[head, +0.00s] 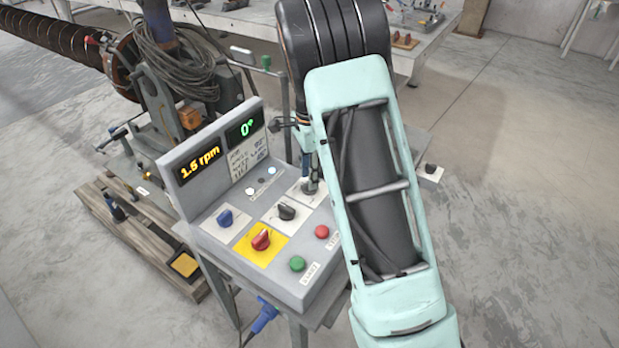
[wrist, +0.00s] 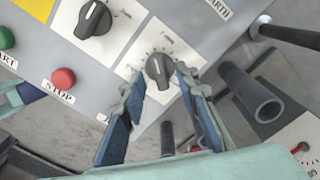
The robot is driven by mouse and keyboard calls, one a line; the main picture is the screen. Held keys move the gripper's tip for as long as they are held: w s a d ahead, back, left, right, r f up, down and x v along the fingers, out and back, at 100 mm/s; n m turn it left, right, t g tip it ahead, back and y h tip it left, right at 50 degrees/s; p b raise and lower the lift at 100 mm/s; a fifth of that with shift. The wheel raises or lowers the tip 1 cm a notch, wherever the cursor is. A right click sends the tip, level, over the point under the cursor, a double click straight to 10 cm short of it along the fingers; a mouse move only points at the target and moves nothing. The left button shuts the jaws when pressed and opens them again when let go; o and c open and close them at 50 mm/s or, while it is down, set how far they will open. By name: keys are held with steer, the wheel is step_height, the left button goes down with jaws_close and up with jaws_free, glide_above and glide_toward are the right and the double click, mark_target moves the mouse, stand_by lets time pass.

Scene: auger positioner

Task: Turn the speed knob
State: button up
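A dark dial knob (wrist: 158,68) on a white scale plate sits between the fingertips of my gripper (wrist: 160,78) in the wrist view. The fingers are open, one on each side of it. The right fingertip looks close to the knob; I cannot tell whether either finger touches. A second dark knob (wrist: 93,18) is up and left; it also shows in the head view (head: 287,211). In the head view my gripper (head: 309,185) points down at the panel's back right and hides most of the dial knob. I cannot read which label says speed. The display (head: 198,162) reads 1.5 rpm.
The grey control panel (head: 220,252) also carries a blue knob (head: 225,218), a red knob (head: 261,238) on yellow, a green button (head: 297,263) and a red stop button (head: 322,231). A second display (head: 246,128) reads 0°. A dark tube (wrist: 250,92) stands right of my fingers.

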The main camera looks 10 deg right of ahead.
step_height(320, 180, up, 11)
steer(key=shift+f, duration=0.2)
stand_by(0.4)
